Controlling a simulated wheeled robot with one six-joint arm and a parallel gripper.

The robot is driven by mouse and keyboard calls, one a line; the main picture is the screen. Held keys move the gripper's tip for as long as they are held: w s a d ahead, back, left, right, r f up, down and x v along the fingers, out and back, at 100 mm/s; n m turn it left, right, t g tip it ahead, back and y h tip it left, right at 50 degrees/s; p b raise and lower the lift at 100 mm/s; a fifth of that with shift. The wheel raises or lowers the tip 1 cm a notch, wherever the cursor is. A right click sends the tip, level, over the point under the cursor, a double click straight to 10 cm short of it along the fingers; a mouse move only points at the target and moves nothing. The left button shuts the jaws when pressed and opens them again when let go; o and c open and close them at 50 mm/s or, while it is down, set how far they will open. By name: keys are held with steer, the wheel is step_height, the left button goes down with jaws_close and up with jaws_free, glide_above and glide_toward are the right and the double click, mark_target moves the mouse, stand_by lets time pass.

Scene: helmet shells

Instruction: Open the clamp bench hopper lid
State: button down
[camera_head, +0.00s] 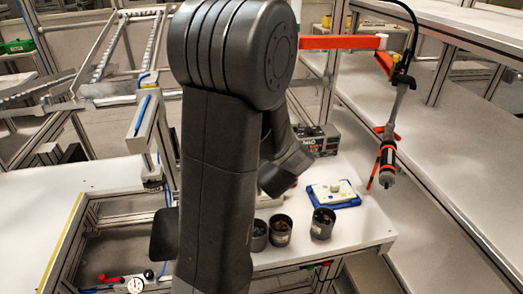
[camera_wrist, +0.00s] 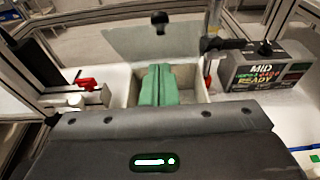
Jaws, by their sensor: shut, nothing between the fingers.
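In the wrist view, an open grey box, seemingly the hopper (camera_wrist: 193,99), stands on the white bench. A translucent grey-green panel, seemingly its lid (camera_wrist: 125,40), stands behind the opening, with a black knob (camera_wrist: 160,20) at its top edge. It looks raised and tilted back. The two green fingers of my gripper (camera_wrist: 160,69) lie side by side, shut and empty, in front of the box opening. Whether they touch the box or panel I cannot tell. In the head view my arm hides the gripper and hopper.
A control box reading MID and READY (camera_wrist: 268,70) stands right of the hopper; a red-handled clamp (camera_wrist: 86,83) is left. In the head view, dark cups (camera_head: 322,223) and a blue tray (camera_head: 348,204) occupy the bench. A screwdriver (camera_head: 388,160) hangs at right.

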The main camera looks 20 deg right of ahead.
steer(key=shift+w+d+r+p, duration=0.25)
steer(key=shift+w+r+p, duration=0.1)
steer(key=shift+w+r, duration=0.7)
steer(key=shift+w+f, duration=0.1)
steer(key=shift+g, duration=0.6)
steer(key=shift+w+d+r+p, duration=0.2)
steer(key=shift+w+r+p, duration=0.3)
steer(key=shift+w, duration=0.25)
steer(key=shift+w+d+r+p, duration=0.15)
steer(key=shift+w+r+p, duration=0.35)
steer(key=shift+w, duration=0.25)
steer(key=shift+w+d+r+p, duration=0.2)
steer(key=shift+w+r+p, duration=0.3)
steer(key=shift+w, duration=0.25)
steer(key=shift+s, duration=0.1)
